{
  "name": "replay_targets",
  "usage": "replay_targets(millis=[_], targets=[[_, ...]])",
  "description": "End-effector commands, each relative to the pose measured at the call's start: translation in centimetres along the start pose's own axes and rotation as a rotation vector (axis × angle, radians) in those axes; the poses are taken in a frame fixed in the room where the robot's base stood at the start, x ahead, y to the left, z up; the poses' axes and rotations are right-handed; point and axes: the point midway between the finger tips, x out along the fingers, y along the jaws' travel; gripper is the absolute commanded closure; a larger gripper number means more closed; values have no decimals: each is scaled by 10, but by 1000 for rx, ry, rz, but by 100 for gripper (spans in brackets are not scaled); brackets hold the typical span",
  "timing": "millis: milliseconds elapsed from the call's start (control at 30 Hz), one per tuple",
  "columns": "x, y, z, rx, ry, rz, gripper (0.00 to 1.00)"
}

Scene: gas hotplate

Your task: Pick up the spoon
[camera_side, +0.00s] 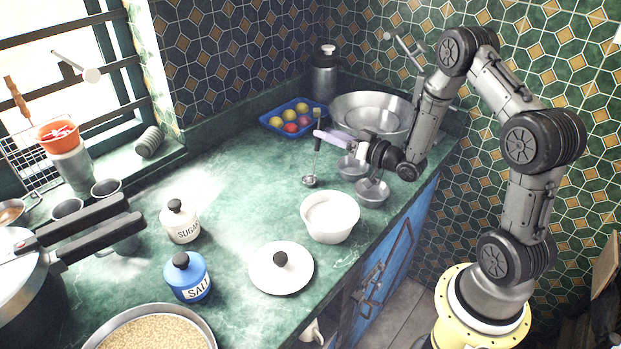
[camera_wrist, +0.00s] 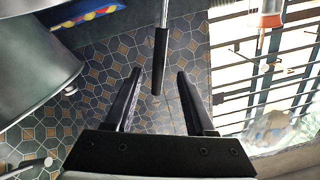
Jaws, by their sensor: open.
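The spoon, seen as a ladle-like utensil with a thin metal stem and a dark grip, is upright in the side view, its round bowl (camera_side: 309,181) low at or just above the green counter. In the wrist view its dark handle (camera_wrist: 160,62) lies between my gripper's two fingers, with a gap on each side. My gripper (camera_side: 320,134) is level with the upper part of the spoon in the side view; in the wrist view my gripper (camera_wrist: 158,85) is open and empty. The spoon's bowl is outside the wrist view.
A blue tray (camera_side: 270,122) of coloured round things and a large metal bowl (camera_side: 345,108) stand behind. Small metal pans (camera_side: 372,194) and a white bowl (camera_side: 330,220) are nearby. A white lid (camera_side: 266,281) and sugar jar (camera_side: 181,225) stand nearer; the counter (camera_side: 245,180) between is clear.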

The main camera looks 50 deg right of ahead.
Motion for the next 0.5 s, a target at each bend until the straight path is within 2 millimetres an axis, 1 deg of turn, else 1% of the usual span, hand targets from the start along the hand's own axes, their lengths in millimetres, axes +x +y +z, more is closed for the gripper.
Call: replay_targets(millis=[33,267,500], targets=[[6,-1,0,0,0,-2,45],[20,0,-1,1,0,-2,45],[54,2,-3,0,0,-1,45]])
